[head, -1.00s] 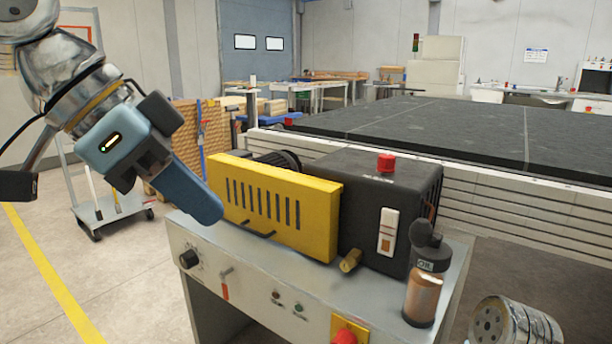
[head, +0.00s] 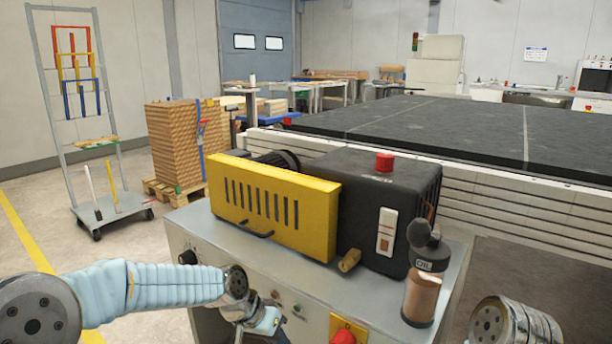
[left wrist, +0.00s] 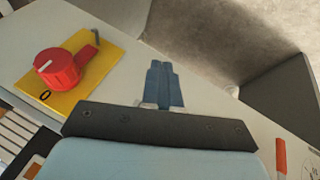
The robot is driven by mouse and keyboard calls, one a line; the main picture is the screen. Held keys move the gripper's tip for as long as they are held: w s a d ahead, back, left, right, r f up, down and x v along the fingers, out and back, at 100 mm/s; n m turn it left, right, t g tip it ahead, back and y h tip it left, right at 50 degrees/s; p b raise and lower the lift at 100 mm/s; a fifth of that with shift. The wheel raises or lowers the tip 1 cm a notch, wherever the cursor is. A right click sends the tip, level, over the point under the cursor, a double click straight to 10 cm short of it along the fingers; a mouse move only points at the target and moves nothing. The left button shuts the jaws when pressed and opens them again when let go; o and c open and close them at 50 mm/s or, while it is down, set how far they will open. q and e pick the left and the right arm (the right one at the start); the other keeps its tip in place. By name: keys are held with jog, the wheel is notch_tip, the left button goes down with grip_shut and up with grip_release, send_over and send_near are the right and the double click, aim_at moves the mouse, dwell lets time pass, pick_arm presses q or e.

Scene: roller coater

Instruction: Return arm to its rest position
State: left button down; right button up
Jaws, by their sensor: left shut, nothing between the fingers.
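My left arm (head: 150,285) now reaches in from the lower left of the head view, low in front of the machine. Its far end is cut off by the bottom edge, so the fingers do not show there. In the left wrist view my left gripper (left wrist: 163,72) has its blue fingers together with nothing between them. The fingers show against the machine's grey front panel (left wrist: 210,70). A red rotary knob (left wrist: 57,69) on a yellow plate is to the left of the fingers, apart from them. My right gripper is not in view.
The machine carries a yellow slotted cover (head: 270,205), a black motor housing (head: 365,200) and an oil bottle (head: 420,295). A wide dark-topped table (head: 450,125) stands behind. A trolley rack (head: 110,215) and a stack of boards (head: 172,145) stand at left, with open floor around them.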

pick_arm(q)
jog(key=s+a+f+n, duration=0.1)
jog(key=s+f, duration=0.2)
jog(key=f, duration=0.5)
jog(key=s+a+f+n, duration=0.1)
jog(key=s+f+n, duration=0.1)
jog(key=f, duration=0.5)
jog(key=s+a+f+n+g+y, duration=0.1)
jog(key=s+a+f+n, duration=0.2)
jog(key=s+f, duration=1)
jog(key=s, duration=0.3)
jog(key=shift+s+f, duration=0.35)
